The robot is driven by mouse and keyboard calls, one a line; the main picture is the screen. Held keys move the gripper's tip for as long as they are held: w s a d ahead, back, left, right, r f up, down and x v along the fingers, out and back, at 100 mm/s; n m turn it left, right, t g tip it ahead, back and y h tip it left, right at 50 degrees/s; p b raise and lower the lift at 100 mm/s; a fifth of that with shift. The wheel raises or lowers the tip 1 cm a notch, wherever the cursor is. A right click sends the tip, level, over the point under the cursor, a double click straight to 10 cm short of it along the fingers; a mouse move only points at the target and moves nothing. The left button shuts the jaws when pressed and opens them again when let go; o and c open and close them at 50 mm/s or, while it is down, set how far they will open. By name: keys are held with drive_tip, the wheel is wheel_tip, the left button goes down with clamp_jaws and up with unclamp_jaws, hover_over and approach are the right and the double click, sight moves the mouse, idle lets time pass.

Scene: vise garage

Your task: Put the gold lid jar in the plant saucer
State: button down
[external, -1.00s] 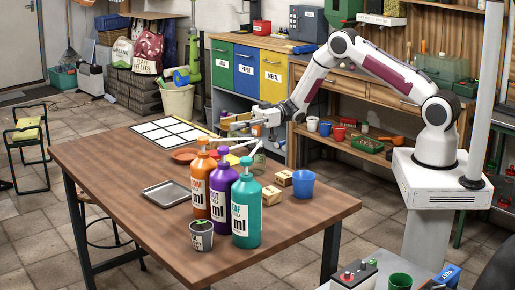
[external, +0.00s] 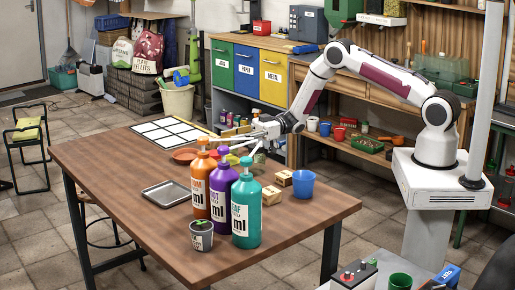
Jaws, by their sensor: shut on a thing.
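The plant saucer (external: 183,154) is a shallow terracotta dish on the table, behind and left of the orange bottle. My gripper (external: 235,146) reaches in from the right, low over the table behind the bottles, to the right of the saucer. It is shut on the gold lid jar (external: 238,151). Only a small yellowish part of the jar shows between the fingers; the rest is hidden by the bottles. I cannot tell whether the jar touches the table.
Orange (external: 201,187), purple (external: 223,192) and teal (external: 246,213) pump bottles stand in front of my gripper. A plant pot (external: 202,236), metal tray (external: 166,193), wooden blocks (external: 284,178) and blue cup (external: 300,190) are nearby. A white grid panel (external: 168,132) lies behind the saucer.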

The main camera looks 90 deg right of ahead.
drive_tip(key=shift+f, duration=0.15)
drive_tip(key=c, duration=1.4)
unclamp_jaws()
drive_tip(key=shift+s+d, duration=0.1)
drive_tip(key=shift+v, duration=3.8)
drive_tip(key=shift+d+r, duration=0.1)
drive_tip(key=shift+r, duration=0.1)
